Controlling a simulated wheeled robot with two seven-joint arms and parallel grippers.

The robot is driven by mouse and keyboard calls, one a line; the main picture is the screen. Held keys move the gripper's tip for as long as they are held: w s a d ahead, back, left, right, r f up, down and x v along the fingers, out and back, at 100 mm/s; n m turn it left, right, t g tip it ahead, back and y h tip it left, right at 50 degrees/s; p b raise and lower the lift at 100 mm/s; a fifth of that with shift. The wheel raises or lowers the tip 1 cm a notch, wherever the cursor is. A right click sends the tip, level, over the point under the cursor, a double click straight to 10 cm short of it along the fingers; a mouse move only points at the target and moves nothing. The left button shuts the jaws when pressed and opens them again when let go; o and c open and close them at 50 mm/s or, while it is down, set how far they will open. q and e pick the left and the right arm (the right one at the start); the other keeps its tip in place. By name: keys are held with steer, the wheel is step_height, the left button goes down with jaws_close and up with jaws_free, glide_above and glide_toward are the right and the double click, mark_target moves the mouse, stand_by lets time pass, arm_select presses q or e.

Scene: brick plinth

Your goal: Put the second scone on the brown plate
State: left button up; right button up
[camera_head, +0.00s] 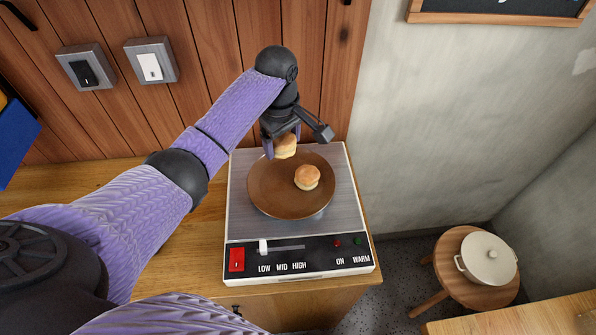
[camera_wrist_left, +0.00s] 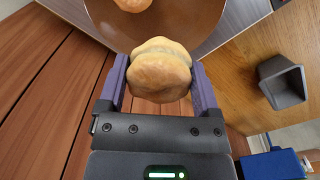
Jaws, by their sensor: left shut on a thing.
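The brown plate (camera_head: 265,197) sits on the warming appliance, and one scone (camera_head: 307,178) rests on it right of its middle. My left gripper (camera_head: 283,149) is shut on the second scone (camera_head: 286,147), at the plate's far edge. In the left wrist view this held scone (camera_wrist_left: 160,75) sits between the two purple fingers of the gripper (camera_wrist_left: 158,90). The plate (camera_wrist_left: 180,18) and part of the other scone (camera_wrist_left: 132,4) show beyond it. I cannot tell whether the held scone touches the plate. My right gripper is not in view.
The plate stands on a warmer (camera_head: 240,215) with a front panel of switches and a slider. A wood-panelled wall (camera_head: 215,60) rises close behind it. A stool (camera_head: 455,270) with a lidded white pot (camera_head: 488,258) stands at right. The counter (camera_head: 90,185) left of the warmer is partly bare.

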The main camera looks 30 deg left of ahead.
mark_target(276, 184)
arm_select(q)
steer(key=shift+s+a+f+n, duration=0.3)
steer(key=shift+a+f+n, duration=0.1)
steer(key=shift+f, duration=0.1)
steer(key=shift+s+a+f+n, duration=0.3)
steer(key=shift+a+f, duration=0.1)
steer(key=shift+f, duration=0.1)
step_height(276, 184, down, 10)
steer(key=b, duration=0.3)
steer(key=shift+a+b, duration=0.1)
steer(key=shift+b, duration=0.3)
steer(key=shift+r, duration=0.15)
steer(key=shift+f, duration=0.2)
steer(key=o, duration=1)
steer(key=shift+r, duration=0.15)
